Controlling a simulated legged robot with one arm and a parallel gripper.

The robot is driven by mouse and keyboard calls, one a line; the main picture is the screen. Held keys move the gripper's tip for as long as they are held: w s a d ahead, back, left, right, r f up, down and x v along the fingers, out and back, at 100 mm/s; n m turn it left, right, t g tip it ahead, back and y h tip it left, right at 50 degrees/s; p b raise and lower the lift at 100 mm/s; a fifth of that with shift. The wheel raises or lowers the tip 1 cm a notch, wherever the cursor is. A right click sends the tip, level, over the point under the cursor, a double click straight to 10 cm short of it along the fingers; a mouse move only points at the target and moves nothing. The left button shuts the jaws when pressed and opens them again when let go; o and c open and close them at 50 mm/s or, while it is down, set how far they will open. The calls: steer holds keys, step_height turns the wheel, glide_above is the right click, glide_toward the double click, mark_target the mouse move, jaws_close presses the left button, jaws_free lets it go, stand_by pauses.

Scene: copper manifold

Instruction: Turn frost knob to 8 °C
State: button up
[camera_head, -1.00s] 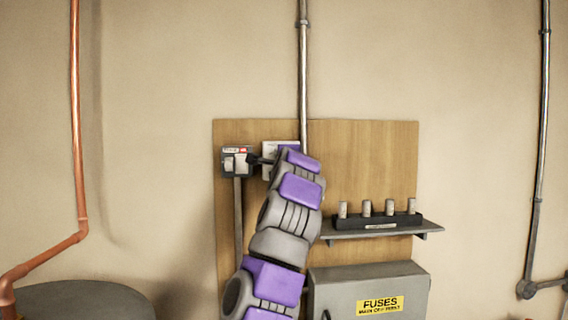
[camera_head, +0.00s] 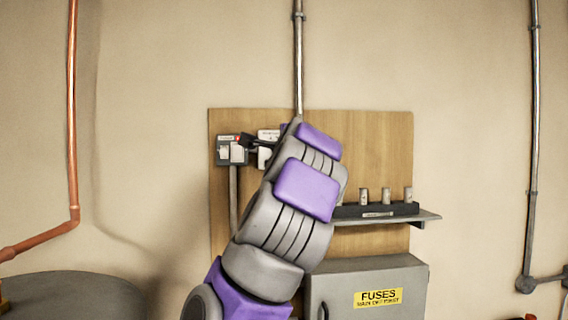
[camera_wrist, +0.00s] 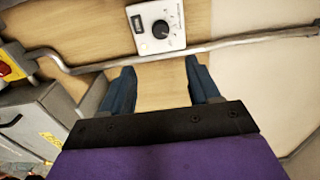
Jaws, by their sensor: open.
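The frost knob (camera_wrist: 160,29) is a dark round dial on a pale square plate (camera_wrist: 143,42) in the wrist view. It is near the top centre, ahead of my gripper. The dial has marks around it, too small to read. My gripper (camera_wrist: 161,68) is open and empty, its two dark blue fingers apart and short of the plate. In the head view the plate (camera_head: 268,135) shows only in part behind my arm, and the knob itself is hidden. My gripper's dark tip (camera_head: 252,141) shows there, left of the arm.
A wooden board (camera_head: 385,140) carries a switch box (camera_head: 232,150), a shelf (camera_head: 428,216) with several fuses and a grey fuse cabinet (camera_head: 345,285). A metal conduit (camera_wrist: 232,43) runs beside the knob plate. A copper pipe (camera_head: 72,130) stands at the left.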

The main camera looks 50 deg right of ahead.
steer(key=shift+b+v, duration=0.5)
steer(key=shift+v, duration=0.9)
steer(key=shift+w+d+f, duration=0.1)
